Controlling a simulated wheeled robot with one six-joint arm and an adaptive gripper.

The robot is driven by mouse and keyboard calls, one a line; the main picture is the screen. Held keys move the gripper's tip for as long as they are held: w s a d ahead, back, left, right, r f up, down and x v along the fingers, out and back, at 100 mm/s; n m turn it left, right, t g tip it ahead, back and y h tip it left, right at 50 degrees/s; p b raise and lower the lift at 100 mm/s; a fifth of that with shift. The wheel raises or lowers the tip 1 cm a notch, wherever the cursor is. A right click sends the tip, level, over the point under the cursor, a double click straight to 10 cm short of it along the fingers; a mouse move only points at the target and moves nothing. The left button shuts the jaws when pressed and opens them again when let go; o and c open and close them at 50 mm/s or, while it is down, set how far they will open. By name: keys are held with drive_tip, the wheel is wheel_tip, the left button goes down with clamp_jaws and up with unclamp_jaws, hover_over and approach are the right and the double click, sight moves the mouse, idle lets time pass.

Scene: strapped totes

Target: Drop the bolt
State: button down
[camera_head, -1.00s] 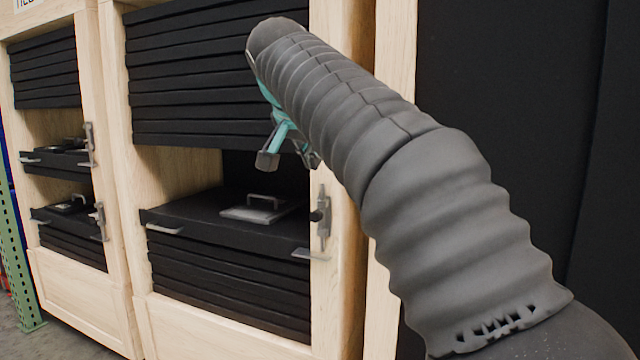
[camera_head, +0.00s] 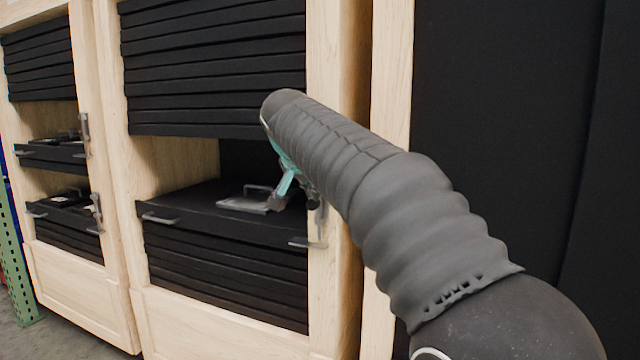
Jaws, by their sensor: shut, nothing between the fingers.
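The bolt (camera_head: 321,226) is a grey metal latch on the wooden front post of the middle cabinet, at the right of the open bay. Only its lower part shows; my arm and gripper hide the upper part.
A black slatted shutter (camera_head: 215,75) hangs over the bay. Below, a stack of black totes (camera_head: 225,270) carries a grey plate with a handle (camera_head: 245,203). Metal brackets (camera_head: 162,219) stick out at the front edge. A similar cabinet (camera_head: 60,280) stands at left.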

sight(314, 207)
drive_tip(key=shift+f, duration=0.1)
wheel_tip(314, 207, down, 3)
drive_tip(key=b, duration=0.2)
drive_tip(key=shift+f+b, duration=0.2)
drive_tip(key=shift+b, duration=0.15)
drive_tip(key=shift+r, duration=0.1)
drive_tip(key=shift+r+p, duration=0.2)
drive_tip(key=shift+p, duration=0.1)
drive_tip(key=w+d+r+p+v, duration=0.1)
drive_tip(key=p+v, duration=0.2)
drive_tip(key=v, duration=0.9)
drive_tip(key=shift+r, duration=0.55)
drive_tip(key=shift+n, duration=0.3)
